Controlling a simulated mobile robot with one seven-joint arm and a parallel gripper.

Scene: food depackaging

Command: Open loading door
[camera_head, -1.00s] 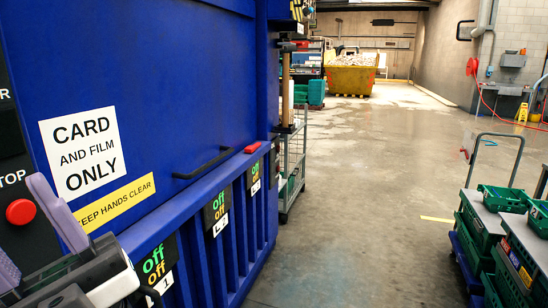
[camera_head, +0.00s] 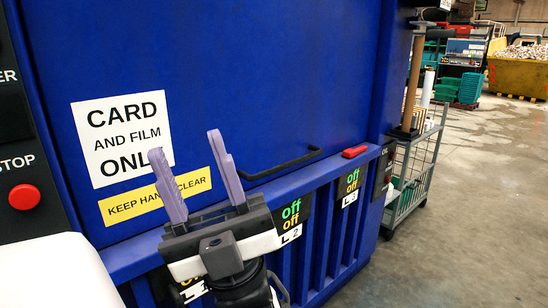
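The blue loading door (camera_head: 270,80) fills the middle of the view and looks closed. It bears a white "CARD AND FILM ONLY" sign (camera_head: 122,135) and a yellow "KEEP HANDS CLEAR" label (camera_head: 130,207). A black bar handle (camera_head: 283,165) runs along its lower right part. A red piece (camera_head: 355,152) lies on the ledge right of the handle. My gripper (camera_head: 184,146) is raised in front of the door, left of the handle, with its two purple-grey fingers apart and nothing between them. It partly hides the sign and label.
A black panel with a red stop button (camera_head: 24,197) is at the left. Below the door is a ribbed blue front (camera_head: 320,240) with "off" displays. A wire trolley (camera_head: 412,175) stands close by on the right. The floor (camera_head: 450,240) at the lower right is clear.

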